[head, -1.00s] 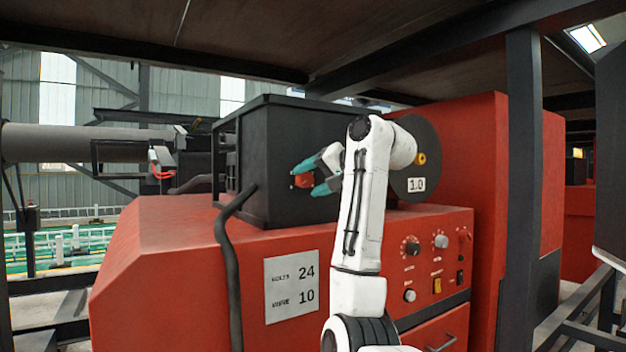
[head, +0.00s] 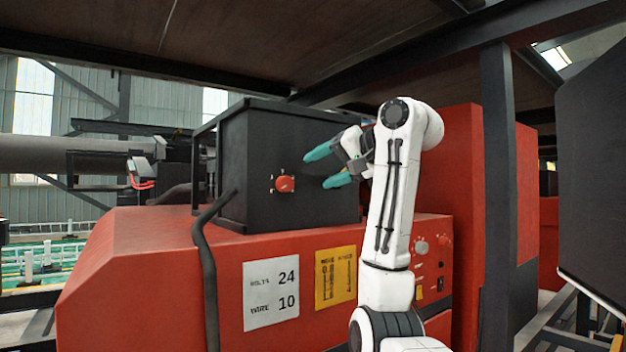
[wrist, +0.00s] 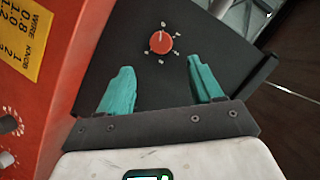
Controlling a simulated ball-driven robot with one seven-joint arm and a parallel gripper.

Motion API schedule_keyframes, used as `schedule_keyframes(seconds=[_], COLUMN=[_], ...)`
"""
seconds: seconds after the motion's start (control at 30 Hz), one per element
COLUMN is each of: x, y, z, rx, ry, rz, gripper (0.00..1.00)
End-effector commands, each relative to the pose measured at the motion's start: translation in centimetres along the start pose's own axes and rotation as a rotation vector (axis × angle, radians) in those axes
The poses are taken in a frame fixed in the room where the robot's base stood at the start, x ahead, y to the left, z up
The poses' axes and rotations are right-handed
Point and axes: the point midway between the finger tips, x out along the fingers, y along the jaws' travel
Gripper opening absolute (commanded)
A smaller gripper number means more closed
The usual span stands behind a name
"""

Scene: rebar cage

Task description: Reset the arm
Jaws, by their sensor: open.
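My white arm rises at the centre right of the head view. My gripper (head: 322,167) has two teal fingers spread apart, with nothing between them, pointing left in front of the black box. It also shows in the wrist view (wrist: 164,88), where the fingers are well apart. A red knob (head: 285,184) sits on the box's face, left of the fingertips and clear of them. In the wrist view the red knob (wrist: 161,43) lies beyond the fingertips, with small marks around it.
The black box (head: 250,150) stands on a red machine (head: 130,240). A white plate (head: 271,293) reads 24 and 10, beside a yellow plate (head: 335,277). A dark post (head: 497,200) stands right of my arm. A dark ceiling spans above. A black cable (head: 208,270) hangs down the front.

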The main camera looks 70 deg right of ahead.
Motion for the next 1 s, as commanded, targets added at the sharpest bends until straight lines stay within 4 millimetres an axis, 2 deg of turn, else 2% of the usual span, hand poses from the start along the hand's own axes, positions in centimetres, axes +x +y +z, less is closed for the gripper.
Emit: schedule_keyframes(seconds=[0.2, 1.0], x=[-1.14, -1.22], y=[0.05, 0.0], z=[0.1, 0.09], rx=[-0.001, 0.0], ry=[-0.002, -0.002], rz=[0.002, 0.002], gripper=[0.65, 0.65])
